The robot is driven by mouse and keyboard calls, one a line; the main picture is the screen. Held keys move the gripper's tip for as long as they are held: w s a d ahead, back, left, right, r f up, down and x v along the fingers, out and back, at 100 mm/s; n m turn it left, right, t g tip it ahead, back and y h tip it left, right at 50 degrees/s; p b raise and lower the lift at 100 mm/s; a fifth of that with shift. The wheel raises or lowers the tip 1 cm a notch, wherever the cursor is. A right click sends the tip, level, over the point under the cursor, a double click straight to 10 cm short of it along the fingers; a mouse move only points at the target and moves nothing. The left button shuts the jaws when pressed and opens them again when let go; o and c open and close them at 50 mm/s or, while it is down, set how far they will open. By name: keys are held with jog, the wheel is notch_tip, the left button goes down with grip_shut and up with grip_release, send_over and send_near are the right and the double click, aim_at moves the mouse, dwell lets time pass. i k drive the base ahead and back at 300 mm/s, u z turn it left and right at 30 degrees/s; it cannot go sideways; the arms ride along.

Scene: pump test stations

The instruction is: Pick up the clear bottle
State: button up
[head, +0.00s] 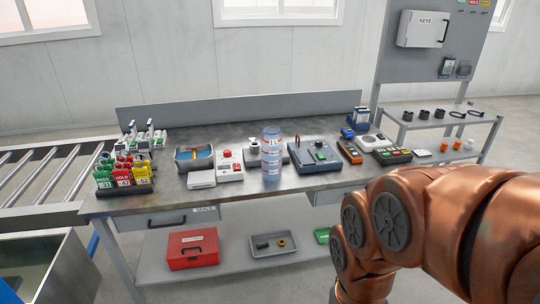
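A clear, bluish bottle-like cylinder (271,153) with reddish bands stands upright near the middle of the grey workbench (150,202). It is the only thing I can make out that fits a clear bottle. My copper-coloured arm fills the lower right of the head view, in front of the bench's right end. My gripper is not in view, so I cannot see whether it holds anything. Nothing of mine touches the bottle in this view.
A white device with a red button (229,165) and a small white item (254,146) stand left of the bottle. A dark blue box (315,157) is close on its right. PASS and HOLD bins (124,180) stand far left. A red toolbox (193,249) sits on the lower shelf.

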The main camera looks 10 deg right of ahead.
aim_at(271, 143)
jog(key=u, duration=0.1)
jog(key=k, duration=0.45)
jog(key=z, duration=0.9)
jog(key=i, duration=0.9)
jog(key=u, duration=2)
jog(key=i, duration=0.5)
jog(key=u, duration=0.05)
